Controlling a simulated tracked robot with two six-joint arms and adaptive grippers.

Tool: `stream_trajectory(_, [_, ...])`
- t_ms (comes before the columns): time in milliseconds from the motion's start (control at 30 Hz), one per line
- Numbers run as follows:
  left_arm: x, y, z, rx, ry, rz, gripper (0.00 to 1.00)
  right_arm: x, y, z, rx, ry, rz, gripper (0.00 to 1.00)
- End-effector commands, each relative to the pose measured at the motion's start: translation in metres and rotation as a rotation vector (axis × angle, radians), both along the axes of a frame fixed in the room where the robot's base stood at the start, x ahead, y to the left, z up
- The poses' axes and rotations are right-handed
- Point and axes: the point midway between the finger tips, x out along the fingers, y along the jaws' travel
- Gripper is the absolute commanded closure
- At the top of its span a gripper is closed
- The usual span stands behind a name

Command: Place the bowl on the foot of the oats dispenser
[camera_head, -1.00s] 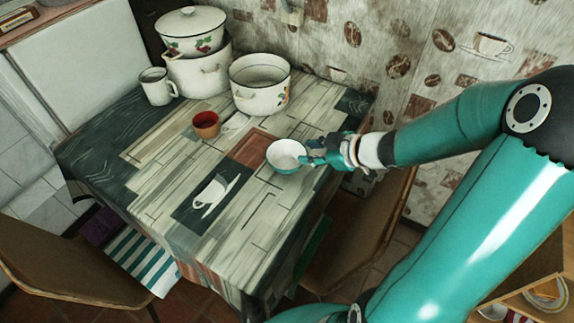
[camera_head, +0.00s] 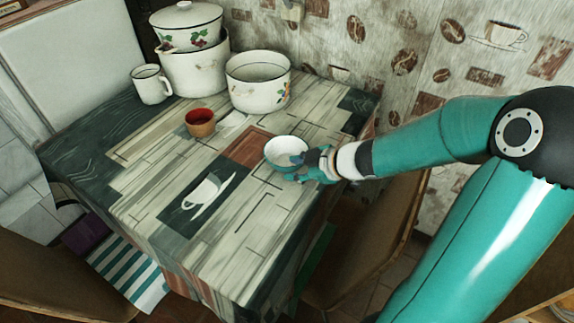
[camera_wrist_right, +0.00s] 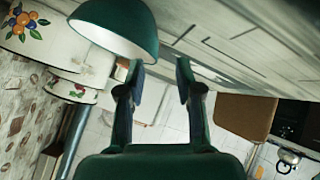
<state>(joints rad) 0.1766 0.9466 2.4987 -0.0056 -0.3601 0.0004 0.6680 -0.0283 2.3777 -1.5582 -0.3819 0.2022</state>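The bowl (camera_head: 283,146), teal outside and white inside, sits upright near the right edge of the table in the head view. In the right wrist view the bowl (camera_wrist_right: 120,22) fills the upper left, its rim just at the fingertips. My right gripper (camera_head: 303,162) is at the bowl's right side. In the right wrist view my right gripper (camera_wrist_right: 159,66) has its fingers apart, with the bowl's edge reaching into the gap; a firm hold does not show. I cannot make out an oats dispenser in these views. My left gripper is out of view.
A red-brown cup (camera_head: 200,125) stands left of the bowl. A white mug (camera_head: 151,86), an open enamel pot (camera_head: 258,88) and stacked lidded pots (camera_head: 188,30) stand at the back. The table's (camera_head: 225,245) front is clear. A chair (camera_head: 365,240) stands close to its right edge.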

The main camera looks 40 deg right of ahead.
Motion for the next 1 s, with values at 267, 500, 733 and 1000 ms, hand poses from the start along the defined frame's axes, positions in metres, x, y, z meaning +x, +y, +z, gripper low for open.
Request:
stream_trajectory(267, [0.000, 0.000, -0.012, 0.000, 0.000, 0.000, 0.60, 0.015, 0.001, -0.013, 0.001, 0.001, 0.000, 0.65])
stream_trajectory(500, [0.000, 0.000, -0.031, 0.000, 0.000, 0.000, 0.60, 0.041, -0.001, -0.036, 0.000, 0.001, 0.002, 0.65])
stream_trajectory(733, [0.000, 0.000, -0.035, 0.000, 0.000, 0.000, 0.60, 0.051, 0.000, -0.041, 0.000, 0.001, 0.000, 0.65])
stream_trajectory(1000, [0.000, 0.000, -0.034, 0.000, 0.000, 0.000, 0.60, 0.051, 0.000, -0.040, 0.000, 0.000, -0.002, 0.85])
